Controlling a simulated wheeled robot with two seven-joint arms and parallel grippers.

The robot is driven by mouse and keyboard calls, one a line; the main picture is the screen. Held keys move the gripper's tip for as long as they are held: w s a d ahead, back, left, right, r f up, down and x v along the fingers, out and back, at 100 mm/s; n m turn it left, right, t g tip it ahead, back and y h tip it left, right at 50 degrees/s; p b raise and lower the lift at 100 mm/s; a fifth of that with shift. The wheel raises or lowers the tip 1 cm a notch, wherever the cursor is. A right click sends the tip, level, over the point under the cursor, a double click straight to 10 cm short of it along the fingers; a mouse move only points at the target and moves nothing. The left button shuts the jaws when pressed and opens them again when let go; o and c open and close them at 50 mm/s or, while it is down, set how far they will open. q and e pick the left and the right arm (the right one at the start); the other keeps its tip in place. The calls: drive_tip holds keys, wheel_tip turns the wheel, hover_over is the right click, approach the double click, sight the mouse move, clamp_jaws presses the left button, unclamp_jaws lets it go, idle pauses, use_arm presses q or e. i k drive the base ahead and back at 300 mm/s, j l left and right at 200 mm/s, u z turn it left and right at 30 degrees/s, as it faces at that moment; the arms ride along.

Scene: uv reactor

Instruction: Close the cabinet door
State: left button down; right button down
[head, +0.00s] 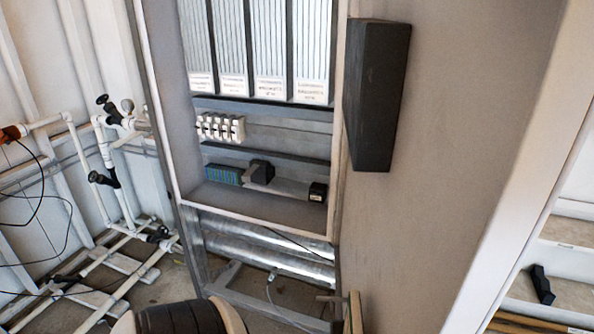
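The cabinet (262,208) stands open in the middle of the head view, its inside in plain sight. It holds several upright ribbed panels, a row of white terminal blocks and small black and green parts on a lower shelf. The cabinet door (455,140) is a large grey-beige panel, swung open at the right of the cabinet. A long black box (382,95) is fixed to its visible face near the cabinet opening. The door's pale outer edge (530,175) slants down the right side. I cannot make out either gripper.
White pipes with black valves (108,140) run along the left wall and floor. Silver horizontal tubes (265,255) lie below the cabinet. Beyond the door, a small black object (541,284) sits against a pale frame. A black and cream rounded part, likely mine, shows at the bottom.

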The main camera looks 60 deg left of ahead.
sight(466, 124)
drive_tip(key=i+l+u, duration=0.1)
drive_tip(key=u, duration=0.35)
drive_tip(key=i+l+u, duration=0.1)
drive_tip(key=u, duration=0.35)
drive_tip(key=l+u, duration=0.3)
drive_tip(key=u, duration=0.15)
drive_tip(key=l+u, duration=0.25)
drive_tip(key=u, duration=0.15)
drive_tip(key=l+u, duration=0.2)
drive_tip(key=u, duration=0.25)
drive_tip(key=i, duration=0.05)
